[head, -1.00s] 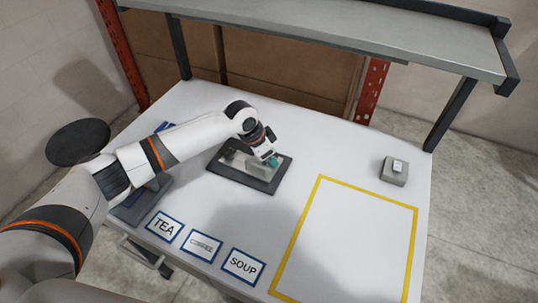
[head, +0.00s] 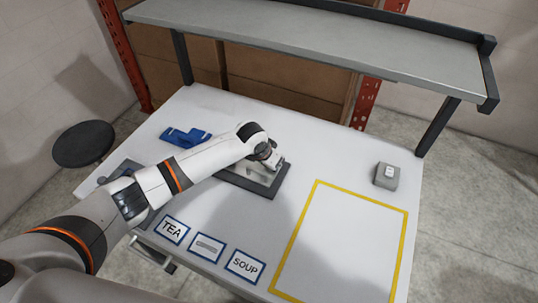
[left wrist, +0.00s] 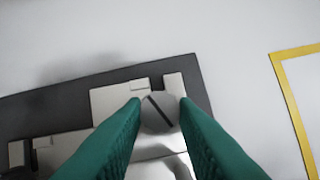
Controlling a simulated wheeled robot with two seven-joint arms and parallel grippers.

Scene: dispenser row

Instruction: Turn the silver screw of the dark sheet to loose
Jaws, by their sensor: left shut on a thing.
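The dark sheet (head: 262,191) lies on the white table and carries pale raised parts; my left arm covers much of it in the head view. It also shows in the left wrist view (left wrist: 60,100). The silver screw (left wrist: 159,112) has a round head with a dark slanted slot. My left gripper (left wrist: 160,108) has teal fingers, one on each side of the screw head, and is shut on it. In the head view my left gripper (head: 275,163) is over the sheet's far right part and its fingertips are hard to make out. My right gripper is not in view.
A blue object (head: 185,137) lies behind my left arm. A yellow outline (head: 312,215) encloses clear table. A grey block (head: 386,176) with a white top stands right. A shelf (head: 320,57) spans the back.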

